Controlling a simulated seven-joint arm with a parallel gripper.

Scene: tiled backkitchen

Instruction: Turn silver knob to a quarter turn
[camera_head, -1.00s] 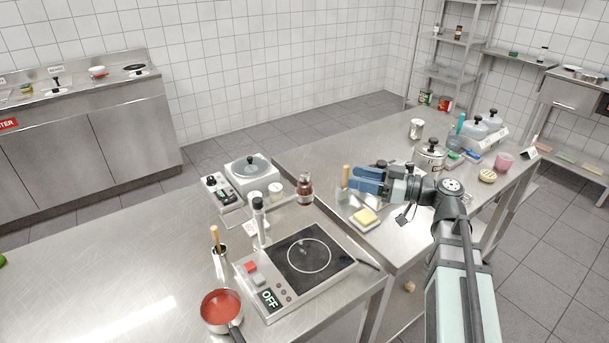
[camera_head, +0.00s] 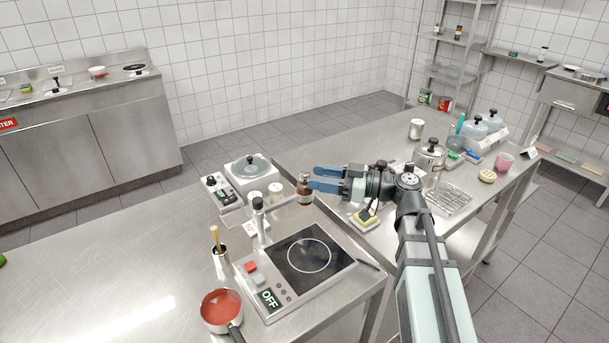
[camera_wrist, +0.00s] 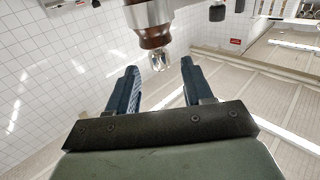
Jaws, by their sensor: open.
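My gripper (camera_head: 315,178) is open and empty, its blue fingers pointing left above the gap between the two steel tables. In the wrist view my gripper (camera_wrist: 158,68) has its fingers spread apart. I cannot make out with certainty which control is the silver knob. The hot plate (camera_head: 248,284) has small round controls (camera_head: 284,292) beside its OFF display. My fingers are well apart from both devices' controls.
A red-filled pan (camera_head: 221,308) is at the front. The left table is mostly clear.

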